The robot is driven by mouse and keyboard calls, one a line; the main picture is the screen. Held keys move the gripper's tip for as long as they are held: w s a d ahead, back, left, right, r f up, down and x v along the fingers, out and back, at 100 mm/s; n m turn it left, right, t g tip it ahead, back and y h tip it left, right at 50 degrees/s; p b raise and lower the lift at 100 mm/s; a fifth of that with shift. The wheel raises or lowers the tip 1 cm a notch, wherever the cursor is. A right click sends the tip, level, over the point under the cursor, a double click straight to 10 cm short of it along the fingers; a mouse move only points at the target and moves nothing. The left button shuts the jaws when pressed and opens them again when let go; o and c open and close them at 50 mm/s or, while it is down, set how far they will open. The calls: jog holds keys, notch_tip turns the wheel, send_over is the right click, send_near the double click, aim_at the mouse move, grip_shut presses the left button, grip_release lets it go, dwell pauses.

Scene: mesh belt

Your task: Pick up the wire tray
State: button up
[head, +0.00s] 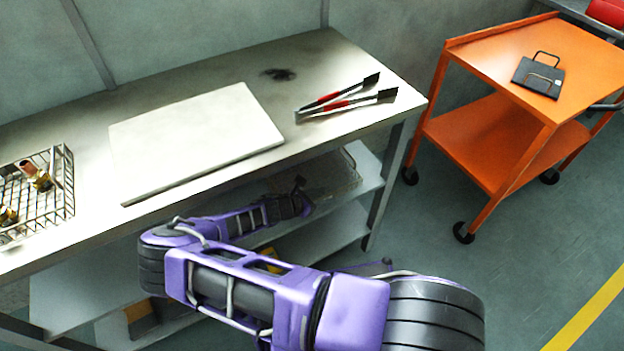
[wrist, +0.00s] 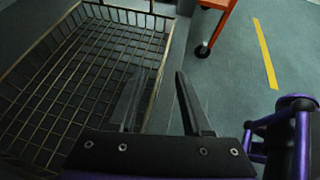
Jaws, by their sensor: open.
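An empty wire tray (wrist: 75,85) with a mesh floor and low wire walls fills the left of the wrist view. In the head view, part of a wire tray (head: 348,158) shows on the shelf under the bench, partly hidden by the bench top and my arm. My gripper (wrist: 159,74) is open at the tray's right wall. The left finger shows on the tray's inner side and the right finger outside, with the wall between them; contact is unclear. In the head view my gripper (head: 302,192) reaches in under the bench edge.
Another wire basket (head: 68,205) with brass fittings stands on the bench (head: 215,75), left of a pale board (head: 195,140). Red-handled tools (head: 345,98) lie to the right. An orange cart (head: 485,60) stands on the open floor at right.

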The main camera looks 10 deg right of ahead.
jog(key=x, duration=0.3)
jog(key=shift+s+r, duration=0.1)
grip_shut()
dwell(1.3)
